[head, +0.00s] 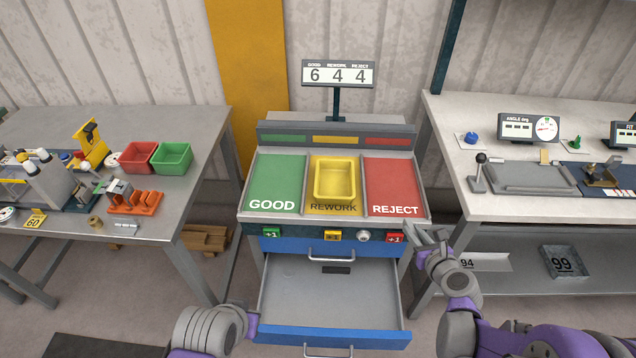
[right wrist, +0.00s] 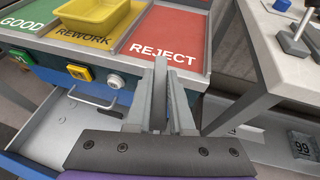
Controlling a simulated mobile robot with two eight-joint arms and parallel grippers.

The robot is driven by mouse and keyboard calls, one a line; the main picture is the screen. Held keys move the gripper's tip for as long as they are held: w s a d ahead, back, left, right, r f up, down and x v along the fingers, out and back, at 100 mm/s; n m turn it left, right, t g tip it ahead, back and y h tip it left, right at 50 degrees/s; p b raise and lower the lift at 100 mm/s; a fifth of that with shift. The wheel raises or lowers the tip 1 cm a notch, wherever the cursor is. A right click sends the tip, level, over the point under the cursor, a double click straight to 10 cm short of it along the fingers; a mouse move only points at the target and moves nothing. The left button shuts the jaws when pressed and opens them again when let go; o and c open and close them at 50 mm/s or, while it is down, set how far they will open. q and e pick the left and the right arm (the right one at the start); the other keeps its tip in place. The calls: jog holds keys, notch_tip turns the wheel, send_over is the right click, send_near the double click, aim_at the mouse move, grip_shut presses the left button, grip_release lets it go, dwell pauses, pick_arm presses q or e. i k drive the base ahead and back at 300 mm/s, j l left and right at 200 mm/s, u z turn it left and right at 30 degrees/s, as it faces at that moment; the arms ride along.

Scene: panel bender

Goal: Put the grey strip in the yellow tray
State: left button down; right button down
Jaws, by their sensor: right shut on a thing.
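The yellow tray (head: 335,196) sits empty on the REWORK section of the sorting stand, between the green GOOD and red REJECT sections. Its near part also shows at the top of the right wrist view (right wrist: 92,26). My right gripper (head: 416,238) is just right of the stand's front edge, below the REJECT section. It is shut on a thin grey strip (right wrist: 160,82), which stands up between the fingers in the right wrist view. The strip is hard to tell from the grey fingers in the head view. Only part of my left gripper shows at the bottom; its fingers are hidden.
A workbench (head: 520,205) with gauges stands close to the right gripper. A table (head: 160,215) with red and green bins stands at the left. The space above the tray is clear.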

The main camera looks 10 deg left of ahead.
aim_at(335, 186)
jog(key=j, duration=0.7)
jog(key=i+j, duration=0.15)
jog(key=j, duration=1.3)
jog(key=i, duration=0.05)
